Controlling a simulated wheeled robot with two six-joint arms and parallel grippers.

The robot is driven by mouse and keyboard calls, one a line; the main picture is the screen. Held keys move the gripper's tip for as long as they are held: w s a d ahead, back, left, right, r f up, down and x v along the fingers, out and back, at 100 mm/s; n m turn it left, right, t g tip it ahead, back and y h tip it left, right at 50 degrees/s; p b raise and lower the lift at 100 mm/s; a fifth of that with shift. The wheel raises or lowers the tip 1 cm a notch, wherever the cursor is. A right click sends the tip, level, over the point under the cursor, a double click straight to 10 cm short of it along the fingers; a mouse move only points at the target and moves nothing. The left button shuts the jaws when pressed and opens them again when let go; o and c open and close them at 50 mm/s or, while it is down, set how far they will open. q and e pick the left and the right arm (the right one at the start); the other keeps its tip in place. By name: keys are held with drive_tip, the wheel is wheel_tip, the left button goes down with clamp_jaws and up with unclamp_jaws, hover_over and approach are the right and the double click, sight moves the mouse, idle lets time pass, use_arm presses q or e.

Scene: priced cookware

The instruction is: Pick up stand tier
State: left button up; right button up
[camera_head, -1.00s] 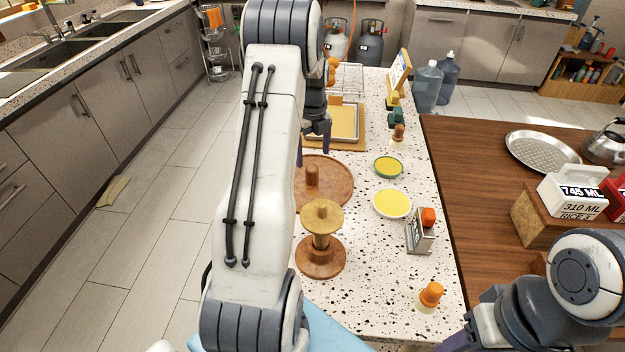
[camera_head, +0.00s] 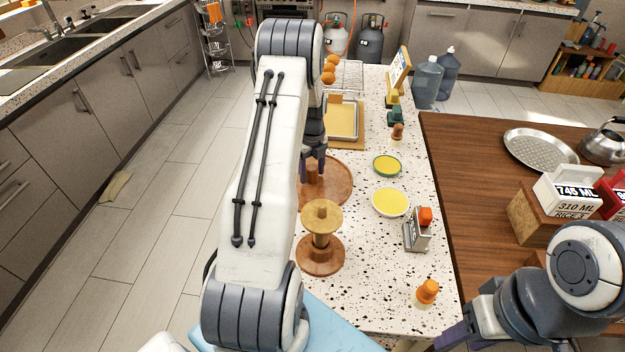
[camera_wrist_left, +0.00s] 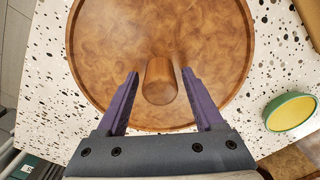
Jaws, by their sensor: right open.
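The stand tier is a round brown wooden plate (camera_head: 338,187) with a short central post, lying on the speckled counter. The plate (camera_wrist_left: 100,40) and its post (camera_wrist_left: 160,85) also show in the left wrist view. My left gripper (camera_head: 313,166) is over the plate. In the left wrist view its purple fingers (camera_wrist_left: 161,74) are open, one on each side of the post, with gaps between. A wooden spool-shaped stand (camera_head: 321,240) stands nearer to me. My right gripper (camera_head: 452,338) is partly visible at the bottom edge, away from the plate.
Two yellow-filled dishes (camera_head: 391,202), a small metal holder (camera_head: 416,236) and an orange-topped shaker (camera_head: 427,292) stand right of the plate. A yellow tray (camera_head: 342,120) lies behind it. A brown table (camera_head: 480,200) adjoins on the right.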

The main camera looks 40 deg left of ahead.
use_arm(q)
clamp_jaws()
drive_tip(key=shift+r, duration=0.15)
